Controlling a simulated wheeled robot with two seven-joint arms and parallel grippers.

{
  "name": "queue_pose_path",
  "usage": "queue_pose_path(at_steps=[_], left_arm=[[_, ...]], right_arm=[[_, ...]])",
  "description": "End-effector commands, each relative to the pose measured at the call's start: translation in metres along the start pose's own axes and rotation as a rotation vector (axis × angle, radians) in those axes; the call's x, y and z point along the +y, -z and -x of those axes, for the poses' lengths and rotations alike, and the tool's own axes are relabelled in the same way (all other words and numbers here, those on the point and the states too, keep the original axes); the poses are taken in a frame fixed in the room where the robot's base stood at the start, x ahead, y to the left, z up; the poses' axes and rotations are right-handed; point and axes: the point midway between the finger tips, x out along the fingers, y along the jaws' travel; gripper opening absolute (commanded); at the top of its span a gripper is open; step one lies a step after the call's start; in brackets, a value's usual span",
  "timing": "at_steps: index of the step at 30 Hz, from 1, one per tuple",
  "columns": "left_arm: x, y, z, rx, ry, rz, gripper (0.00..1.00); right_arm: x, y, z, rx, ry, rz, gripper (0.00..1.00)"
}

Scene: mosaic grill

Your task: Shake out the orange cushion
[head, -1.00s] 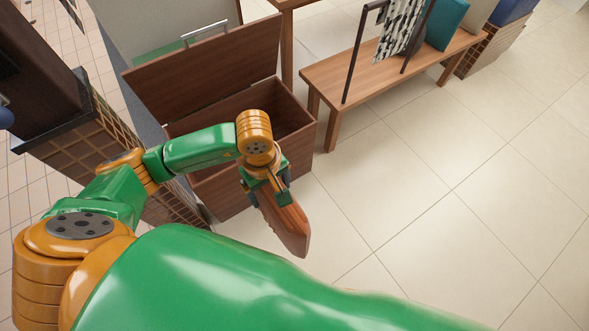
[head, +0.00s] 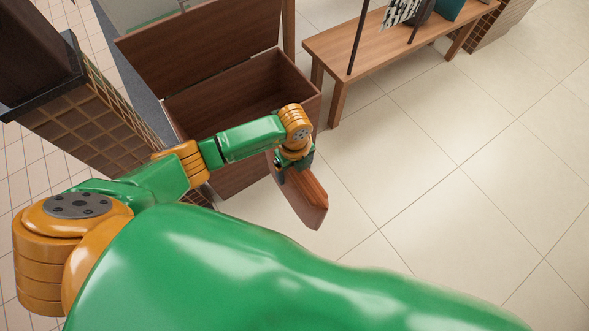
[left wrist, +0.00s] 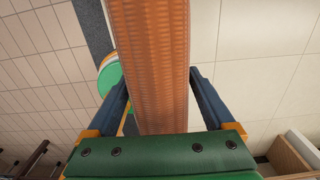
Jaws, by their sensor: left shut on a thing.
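The orange cushion (head: 304,197) hangs tilted in my left gripper (head: 295,170), beside the front right of an open wooden chest. In the left wrist view, the cushion (left wrist: 149,65) shows its ribbed orange side between the two dark fingers of the left gripper (left wrist: 160,95). The gripper is shut on it. The cushion is held in the air, clear of the floor as far as I can tell. My right gripper is in neither view.
The wooden chest (head: 186,62) stands open with its lid up, behind the left arm. A wooden bench (head: 372,48) with a dark frame and a teal cushion (head: 447,9) is at the upper right. A tiled block stands at left. The tiled floor (head: 470,200) at right is clear.

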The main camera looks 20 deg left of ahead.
Motion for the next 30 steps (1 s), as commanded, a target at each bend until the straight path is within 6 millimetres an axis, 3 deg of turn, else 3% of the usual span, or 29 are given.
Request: queue_pose_path(at_steps=[7, 8, 9, 10, 11, 12, 13, 14, 16, 17, 19, 20, 21, 23, 24, 26, 30], left_arm=[[-0.001, 0.000, 0.000, -0.001, 0.001, 0.025, 0.11], [-0.002, -0.001, 0.013, -0.002, 0.008, 0.022, 0.11], [-0.004, -0.002, 0.047, -0.008, 0.017, 0.017, 0.00], [-0.003, -0.002, 0.063, -0.007, 0.014, 0.017, 0.00], [-0.001, 0.000, 0.055, 0.000, 0.001, 0.023, 0.00], [0.004, 0.002, 0.014, 0.006, -0.016, 0.028, 0.00], [0.003, 0.002, 0.000, 0.005, -0.014, 0.027, 0.00], [0.001, 0.001, -0.001, 0.002, -0.006, 0.026, 0.00], [-0.004, -0.002, 0.053, -0.008, 0.017, 0.017, 0.00], [-0.002, -0.001, 0.064, -0.006, 0.011, 0.017, 0.00], [0.004, 0.002, 0.008, 0.005, -0.016, 0.027, 0.00], [0.002, 0.002, -0.003, 0.005, -0.011, 0.026, 0.00], [-0.001, 0.000, 0.011, -0.001, 0.004, 0.022, 0.00], [-0.003, -0.002, 0.059, -0.007, 0.016, 0.015, 0.00], [-0.001, 0.000, 0.055, 0.000, 0.002, 0.021, 0.00], [0.004, 0.002, 0.003, 0.005, -0.016, 0.027, 0.00], [0.000, 0.000, 0.000, -0.001, 0.001, 0.022, 0.00]], right_arm=[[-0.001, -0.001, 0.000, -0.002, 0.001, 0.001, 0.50], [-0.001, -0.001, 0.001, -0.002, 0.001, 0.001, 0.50], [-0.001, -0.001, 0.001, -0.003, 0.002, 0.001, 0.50], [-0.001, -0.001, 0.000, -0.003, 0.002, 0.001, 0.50], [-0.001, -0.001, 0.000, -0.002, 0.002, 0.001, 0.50], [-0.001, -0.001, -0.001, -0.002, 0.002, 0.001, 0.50], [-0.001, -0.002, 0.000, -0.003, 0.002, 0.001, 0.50], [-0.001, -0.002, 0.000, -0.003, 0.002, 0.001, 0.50], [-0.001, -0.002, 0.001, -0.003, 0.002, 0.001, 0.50], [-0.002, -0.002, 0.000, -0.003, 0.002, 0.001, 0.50], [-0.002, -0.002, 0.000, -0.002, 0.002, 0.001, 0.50], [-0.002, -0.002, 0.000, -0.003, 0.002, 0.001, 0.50], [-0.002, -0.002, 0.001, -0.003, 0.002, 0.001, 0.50], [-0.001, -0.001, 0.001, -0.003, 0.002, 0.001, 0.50], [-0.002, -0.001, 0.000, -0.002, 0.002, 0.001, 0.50], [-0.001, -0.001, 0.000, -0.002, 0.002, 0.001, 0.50], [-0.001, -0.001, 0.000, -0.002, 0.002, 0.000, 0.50]])
